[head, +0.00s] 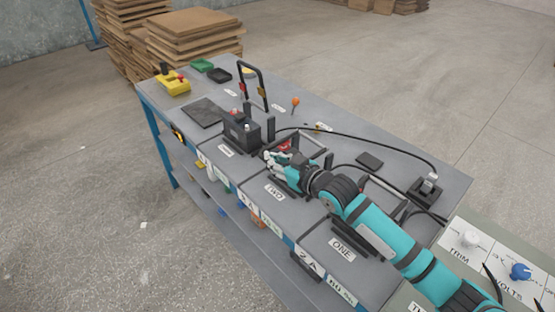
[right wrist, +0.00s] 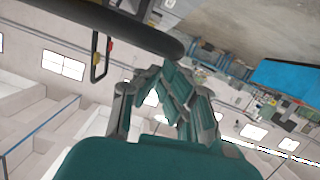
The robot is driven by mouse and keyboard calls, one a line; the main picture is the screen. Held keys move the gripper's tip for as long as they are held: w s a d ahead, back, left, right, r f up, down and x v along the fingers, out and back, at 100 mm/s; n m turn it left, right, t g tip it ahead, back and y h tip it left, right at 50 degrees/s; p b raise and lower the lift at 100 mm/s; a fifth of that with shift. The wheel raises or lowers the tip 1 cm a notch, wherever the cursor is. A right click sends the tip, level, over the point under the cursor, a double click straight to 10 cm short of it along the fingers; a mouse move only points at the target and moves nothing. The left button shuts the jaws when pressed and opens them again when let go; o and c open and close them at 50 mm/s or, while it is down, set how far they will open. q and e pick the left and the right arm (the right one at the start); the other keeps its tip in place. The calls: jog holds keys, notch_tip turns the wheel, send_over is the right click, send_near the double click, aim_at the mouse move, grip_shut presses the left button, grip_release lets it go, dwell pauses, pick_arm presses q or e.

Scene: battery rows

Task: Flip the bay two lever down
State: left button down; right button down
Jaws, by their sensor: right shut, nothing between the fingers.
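The grey bench (head: 300,235) has bays with printed labels. The bay two label (head: 274,192) lies in front of a dark framed bay, and the bay one label (head: 342,249) is nearer on the right. My right gripper (head: 270,158) is shut and empty over the bay two area, beside a small red part (head: 285,145). The bay two lever cannot be made out; my gripper and arm cover much of that bay. In the right wrist view my right gripper's fingers (right wrist: 172,92) are close together with nothing between them. My left gripper does not show.
A dark battery-like block (head: 241,134) stands left of the gripper. A black cable (head: 365,143) runs to a dark box (head: 427,191) at right. A yellow device (head: 173,83) sits far left.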

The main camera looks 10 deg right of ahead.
notch_tip(320, 180, up, 5)
jog(key=p, duration=0.5)
jog(key=f+b+v, duration=0.1)
jog(key=b+v, duration=0.2)
jog(key=v, duration=0.6)
jog(key=shift+s, duration=0.7)
jog(key=shift+a, duration=0.1)
